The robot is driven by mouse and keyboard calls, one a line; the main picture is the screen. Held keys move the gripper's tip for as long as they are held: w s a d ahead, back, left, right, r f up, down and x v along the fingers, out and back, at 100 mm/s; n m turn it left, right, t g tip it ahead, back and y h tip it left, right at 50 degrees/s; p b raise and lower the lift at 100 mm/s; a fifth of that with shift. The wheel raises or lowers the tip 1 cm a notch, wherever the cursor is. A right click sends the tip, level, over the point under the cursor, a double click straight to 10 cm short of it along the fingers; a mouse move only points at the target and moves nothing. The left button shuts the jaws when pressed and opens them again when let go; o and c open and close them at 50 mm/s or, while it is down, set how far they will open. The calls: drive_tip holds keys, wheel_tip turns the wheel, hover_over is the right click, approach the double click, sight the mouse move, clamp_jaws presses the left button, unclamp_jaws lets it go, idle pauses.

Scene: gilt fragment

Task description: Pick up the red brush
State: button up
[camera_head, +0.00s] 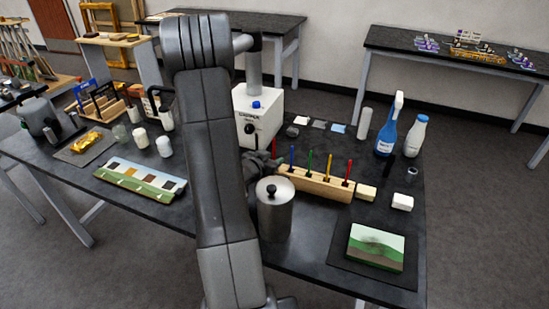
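A wooden brush rack (318,187) stands on the dark table, holding several upright brushes. A red brush (348,170) stands at its right end. Another thin red stick (274,147) rises at its left end, beside my gripper; its lower part is hidden. Between them are a blue brush (292,156), a green brush (308,161) and an orange-yellow brush (327,166). My gripper (264,165) is at the left end of the rack, partly hidden by my arm. I cannot tell whether its fingers are open or touch the left red stick.
A metal canister (274,212) stands in front of the rack's left end. A white box device (257,118) is behind. Pale blocks (402,201) and a small landscape painting (376,247) lie right. A blue spray bottle (388,127) and a white bottle (415,137) stand back right.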

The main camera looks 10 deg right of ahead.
drive_tip(key=shift+p+x, duration=0.3)
drive_tip(key=shift+x, duration=1.5)
drive_tip(key=shift+f, duration=0.15)
drive_tip(key=shift+c, duration=0.4)
clamp_jaws()
wheel_tip(320, 180, up, 10)
drive_tip(key=shift+p, duration=0.35)
